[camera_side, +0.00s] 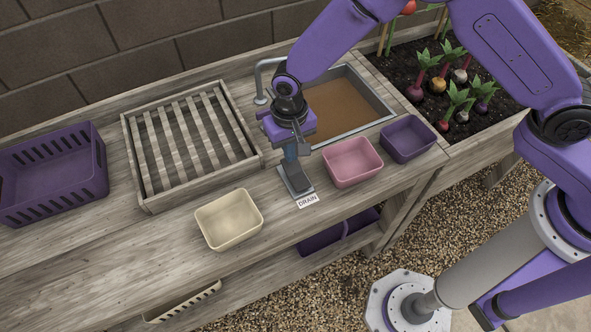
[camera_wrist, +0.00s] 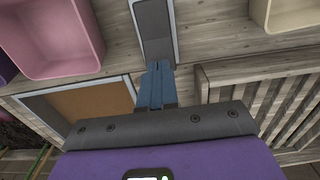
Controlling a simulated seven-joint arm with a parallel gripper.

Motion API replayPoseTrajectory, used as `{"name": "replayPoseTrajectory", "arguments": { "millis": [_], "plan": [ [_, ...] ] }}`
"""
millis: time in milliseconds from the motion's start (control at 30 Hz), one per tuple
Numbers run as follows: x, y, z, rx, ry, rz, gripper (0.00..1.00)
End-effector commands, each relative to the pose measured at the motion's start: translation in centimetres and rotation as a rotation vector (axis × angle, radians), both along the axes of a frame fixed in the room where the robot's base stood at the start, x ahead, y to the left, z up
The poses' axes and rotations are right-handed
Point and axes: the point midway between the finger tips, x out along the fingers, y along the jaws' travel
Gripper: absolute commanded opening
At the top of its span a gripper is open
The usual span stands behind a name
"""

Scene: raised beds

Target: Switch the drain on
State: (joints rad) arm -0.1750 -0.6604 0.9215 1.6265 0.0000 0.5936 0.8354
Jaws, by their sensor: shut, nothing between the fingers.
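The drain switch (camera_side: 301,184) is a dark grey rocker in a light metal frame on the wooden bench, with a white "DRAIN" label (camera_side: 308,201) at its near end. In the wrist view the switch (camera_wrist: 154,22) shows just beyond my fingertips. My gripper (camera_side: 290,164) points down with its blue fingers shut and empty, over the far end of the switch. The fingers also show in the wrist view (camera_wrist: 157,72). I cannot tell whether they touch the rocker, or which way it is tipped. The sink (camera_side: 388,112) behind holds brown water.
A pink bin (camera_side: 352,162) stands close right of the switch, with a purple bin (camera_side: 408,139) beyond. A cream bin (camera_side: 229,219) is to the left. A slatted wooden rack (camera_side: 190,140) and a purple basket (camera_side: 50,175) stand farther left. The bench front-left is clear.

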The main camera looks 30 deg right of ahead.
Motion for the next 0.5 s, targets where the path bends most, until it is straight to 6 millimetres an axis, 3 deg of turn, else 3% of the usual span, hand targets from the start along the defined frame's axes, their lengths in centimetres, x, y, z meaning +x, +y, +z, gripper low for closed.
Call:
{"name": "replayPoseTrajectory", "arguments": {
  "millis": [500],
  "plan": [
    [0.00,-0.01,-0.55,-0.001,0.001,0.000,0.00]
  ]
}}
